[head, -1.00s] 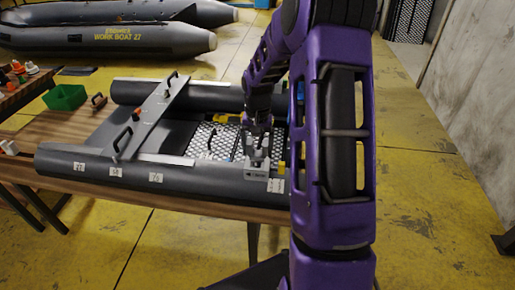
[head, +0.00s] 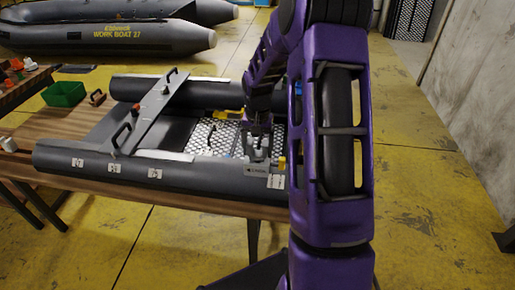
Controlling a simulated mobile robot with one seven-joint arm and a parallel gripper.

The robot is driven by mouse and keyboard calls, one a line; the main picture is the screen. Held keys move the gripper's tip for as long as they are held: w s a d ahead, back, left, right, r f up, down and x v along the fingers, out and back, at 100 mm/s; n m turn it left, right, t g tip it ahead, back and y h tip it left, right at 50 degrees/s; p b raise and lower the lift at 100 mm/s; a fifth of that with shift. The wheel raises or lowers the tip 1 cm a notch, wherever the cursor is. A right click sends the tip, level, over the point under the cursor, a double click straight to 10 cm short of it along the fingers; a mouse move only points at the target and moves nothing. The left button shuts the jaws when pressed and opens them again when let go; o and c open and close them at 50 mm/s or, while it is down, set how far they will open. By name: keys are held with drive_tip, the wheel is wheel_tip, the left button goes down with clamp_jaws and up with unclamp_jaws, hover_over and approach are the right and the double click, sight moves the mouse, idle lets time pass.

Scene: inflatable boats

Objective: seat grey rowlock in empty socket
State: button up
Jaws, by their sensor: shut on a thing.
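My gripper (head: 258,130) is above the near tube of the boat section, pointing down. It is shut on the grey rowlock (head: 257,153), a small light-grey fitting with upright prongs. The rowlock is over the grey socket block (head: 256,169) on top of the near tube (head: 200,176). I cannot tell from this view how deep the rowlock sits in the socket, as the parts are small and overlap.
The boat section lies on a wooden table (head: 48,127). A grey thwart (head: 150,112) with black handles crosses the tubes. A yellow item (head: 282,162) is right of the block. A green bin (head: 64,93) and small orange and white parts are at left.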

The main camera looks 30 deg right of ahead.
drive_tip(key=shift+f, duration=0.2)
drive_tip(key=o, duration=1.2)
